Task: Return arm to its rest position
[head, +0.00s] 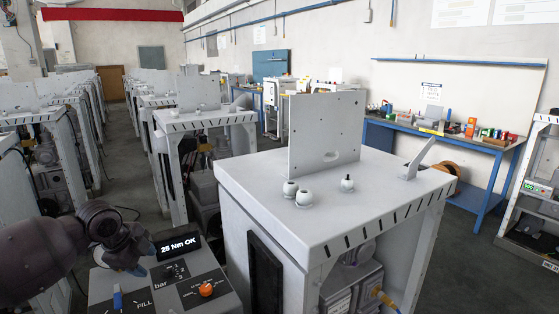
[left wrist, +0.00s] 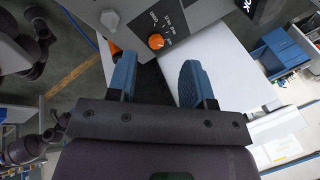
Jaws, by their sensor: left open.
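My left gripper (head: 138,258) is at the end of my dark arm, which comes in from the lower left. It sits just left of the "25 Nm OK" display. In the left wrist view its two blue fingers (left wrist: 157,80) stand apart with nothing held between them. The control box (head: 130,285) with a FILL label and an orange knob (head: 206,289) is just beyond and below the gripper. The knob also shows in the left wrist view (left wrist: 156,41), past the fingertips and apart from them. My right gripper is not in view.
A white dispenser frame (head: 290,225) with an upright plate (head: 325,133) and small round fittings on top stands right of the control box. More frames stand in rows behind. A blue workbench (head: 480,158) with supplies is along the wall. Grey floor shows in the aisle (head: 120,190).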

